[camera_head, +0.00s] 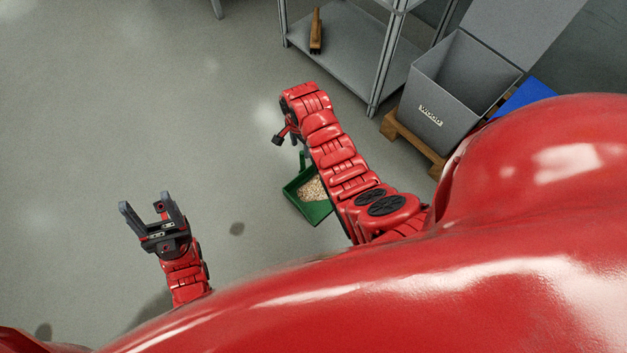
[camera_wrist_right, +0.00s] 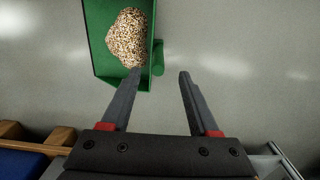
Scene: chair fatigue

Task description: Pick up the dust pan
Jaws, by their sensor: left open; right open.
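The green dust pan (camera_head: 313,208) lies on the floor with a heap of pale grains in it. In the head view my right arm covers part of it. In the right wrist view the dust pan (camera_wrist_right: 102,45) is at the upper left, with a short green handle (camera_wrist_right: 158,57) on its right side. My right gripper (camera_wrist_right: 158,73) is open; the handle shows between its fingertips and the left finger overlaps the pan's edge. I cannot tell whether they touch. My left gripper (camera_head: 147,200) is open and empty above the floor, to the left of the pan.
A grey metal shelf (camera_head: 345,55) with a brush (camera_head: 316,32) on it stands at the top. A grey bin labelled Wood (camera_head: 455,85) stands on a wooden pallet (camera_head: 410,140) at the right, near a blue object (camera_head: 525,98). The floor at left is clear.

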